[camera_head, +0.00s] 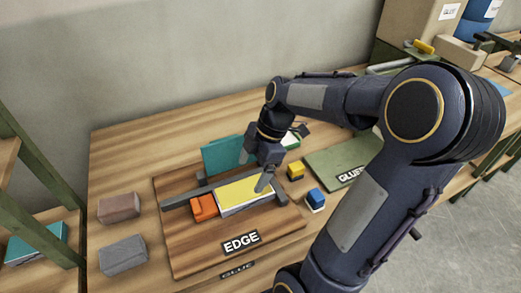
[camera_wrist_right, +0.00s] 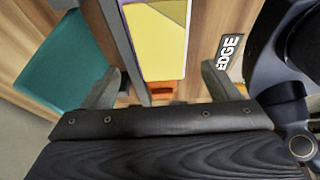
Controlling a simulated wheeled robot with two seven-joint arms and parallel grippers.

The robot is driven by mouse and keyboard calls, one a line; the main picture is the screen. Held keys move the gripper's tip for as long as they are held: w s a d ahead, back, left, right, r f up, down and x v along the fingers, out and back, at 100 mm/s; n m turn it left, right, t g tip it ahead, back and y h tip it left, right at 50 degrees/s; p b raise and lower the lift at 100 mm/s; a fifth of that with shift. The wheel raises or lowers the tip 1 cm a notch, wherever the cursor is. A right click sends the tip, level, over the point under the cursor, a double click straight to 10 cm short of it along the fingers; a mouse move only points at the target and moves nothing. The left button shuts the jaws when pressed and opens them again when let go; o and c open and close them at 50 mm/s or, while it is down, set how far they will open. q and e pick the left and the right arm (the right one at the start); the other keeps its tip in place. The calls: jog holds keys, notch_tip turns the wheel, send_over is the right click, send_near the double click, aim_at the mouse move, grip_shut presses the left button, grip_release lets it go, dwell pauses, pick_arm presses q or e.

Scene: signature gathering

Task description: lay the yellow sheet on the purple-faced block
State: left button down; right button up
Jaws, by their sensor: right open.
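The yellow sheet (camera_head: 243,191) lies on a flat, white-edged block on the wooden board, beside a dark rail. My right gripper (camera_head: 256,166) is open and low over the sheet and block. In the wrist view its fingers (camera_wrist_right: 162,72) are spread on either side of the block's near end, with nothing visibly gripped. Contact with the sheet cannot be told. My left gripper is not in view.
An orange block (camera_head: 203,207) sits at the stack's left end. A teal panel (camera_head: 222,155) stands behind the rail. The board (camera_head: 190,262) bears an EDGE label (camera_head: 241,243). A yellow cube (camera_head: 296,170), a blue block (camera_head: 315,199) and a green mat (camera_head: 325,163) are right.

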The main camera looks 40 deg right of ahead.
jog(key=w+v, duration=0.1)
jog(key=v, duration=0.6)
jog(key=s+a+f+m+t, duration=0.4)
jog(key=s+a+m, duration=0.7)
jog(key=m, duration=0.5)
jog(key=shift+s+a+h, duration=0.25)
jog(key=shift+a+h, duration=0.05)
jog(key=shift+a, duration=0.85)
